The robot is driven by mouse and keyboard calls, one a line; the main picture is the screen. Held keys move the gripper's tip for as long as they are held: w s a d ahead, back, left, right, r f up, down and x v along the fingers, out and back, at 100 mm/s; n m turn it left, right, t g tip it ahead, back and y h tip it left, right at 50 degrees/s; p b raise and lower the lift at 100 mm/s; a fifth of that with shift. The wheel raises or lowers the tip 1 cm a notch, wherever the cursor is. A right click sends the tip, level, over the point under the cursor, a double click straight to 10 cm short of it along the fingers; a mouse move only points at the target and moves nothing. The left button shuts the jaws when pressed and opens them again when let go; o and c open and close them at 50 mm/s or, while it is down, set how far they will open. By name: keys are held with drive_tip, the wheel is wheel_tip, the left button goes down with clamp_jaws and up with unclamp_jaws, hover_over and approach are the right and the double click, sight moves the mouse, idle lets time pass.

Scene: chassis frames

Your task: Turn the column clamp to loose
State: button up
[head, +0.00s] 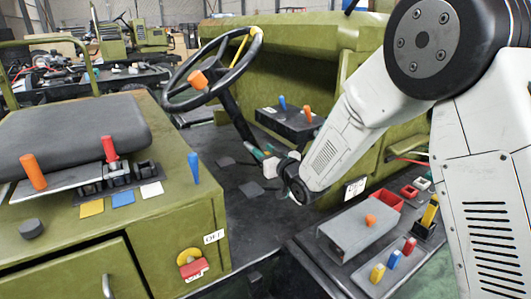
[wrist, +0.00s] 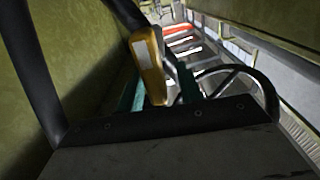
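A yellow handle with a pale label (wrist: 148,65), which looks like the column clamp's lever, stands tilted in the wrist view. The steering column (head: 237,120) runs down from the black steering wheel (head: 176,102) in the head view. My gripper (head: 259,152) is low beside the column, its teal fingertips pointing at it. In the wrist view the teal fingers (wrist: 163,92) stand apart, with the handle in front of and between them. I cannot tell if they touch it. The clamp itself is not clear in the head view.
A black box with blue and orange levers (head: 290,122) stands behind my gripper. The wheel carries an orange knob (head: 198,79). A grey control box (head: 358,235) is at lower right, and the seat console (head: 150,205) is at left. Dark floor lies between.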

clamp_jaws()
drive_tip(key=shift+s+n, duration=0.1)
drive_tip(key=shift+n, duration=0.2)
drive_tip(key=shift+s+a+f+n, duration=0.3)
drive_tip(key=shift+f+n, duration=0.2)
drive_tip(key=shift+n, duration=2.4)
drive_tip(key=shift+s+a+f+n, duration=0.2)
drive_tip(key=shift+a+f+n, duration=0.25)
drive_tip(key=shift+n, duration=2.45)
drive_tip(key=shift+s+a+f+n, duration=0.3)
drive_tip(key=shift+f+n, duration=0.2)
drive_tip(key=shift+n, duration=2.4)
unclamp_jaws()
drive_tip(key=shift+a, duration=0.1)
